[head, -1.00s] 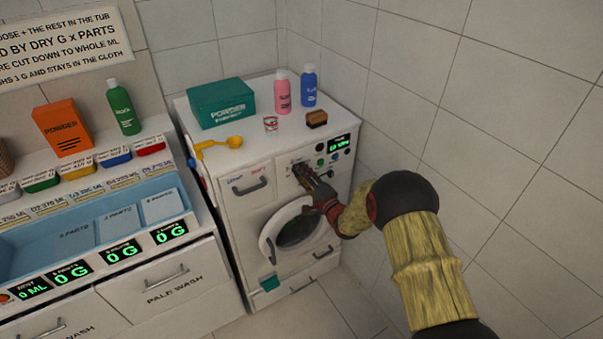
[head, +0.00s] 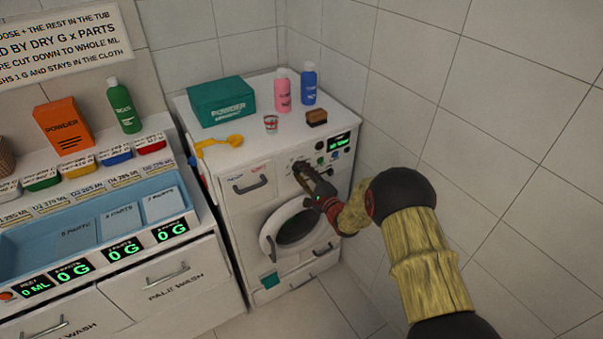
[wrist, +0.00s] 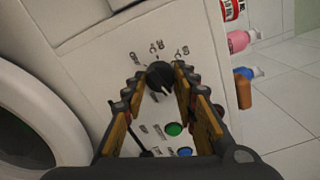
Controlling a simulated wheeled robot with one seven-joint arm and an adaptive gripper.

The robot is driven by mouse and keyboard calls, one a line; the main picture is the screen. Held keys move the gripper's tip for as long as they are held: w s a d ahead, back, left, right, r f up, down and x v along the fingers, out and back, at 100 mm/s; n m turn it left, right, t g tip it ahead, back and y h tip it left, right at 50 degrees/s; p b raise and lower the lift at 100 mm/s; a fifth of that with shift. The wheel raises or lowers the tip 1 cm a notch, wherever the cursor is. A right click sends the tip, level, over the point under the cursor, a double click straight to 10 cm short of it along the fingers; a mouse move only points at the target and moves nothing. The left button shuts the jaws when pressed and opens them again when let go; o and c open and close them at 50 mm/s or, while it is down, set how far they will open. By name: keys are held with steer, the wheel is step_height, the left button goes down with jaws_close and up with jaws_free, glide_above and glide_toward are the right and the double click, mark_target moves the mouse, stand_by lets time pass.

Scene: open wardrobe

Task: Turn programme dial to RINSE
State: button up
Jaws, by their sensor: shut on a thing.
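The programme dial is a black knob (wrist: 160,75) on the white washing machine's (head: 240,213) front panel. In the wrist view it sits between the tips of my gripper (wrist: 158,84), which is shut on it. Small dark marks stand around the dial, too small and tilted to read. In the head view my gripper (head: 303,172) reaches the panel from the lower right and mostly hides the dial. A dark display (head: 343,142) with green text sits at the panel's upper right; its words are too small to read surely.
A green button (wrist: 173,128) and a blue button (wrist: 184,151) lie close to my fingers. The round door (head: 292,229) is below. A teal powder box (head: 221,101), pink bottle (head: 282,90), blue bottle (head: 309,86) and brush (head: 317,117) stand on top. A tiled wall is close on the right.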

steer(key=o, duration=1.2)
steer(key=shift+c, duration=0.2)
steer(key=v, duration=1.2)
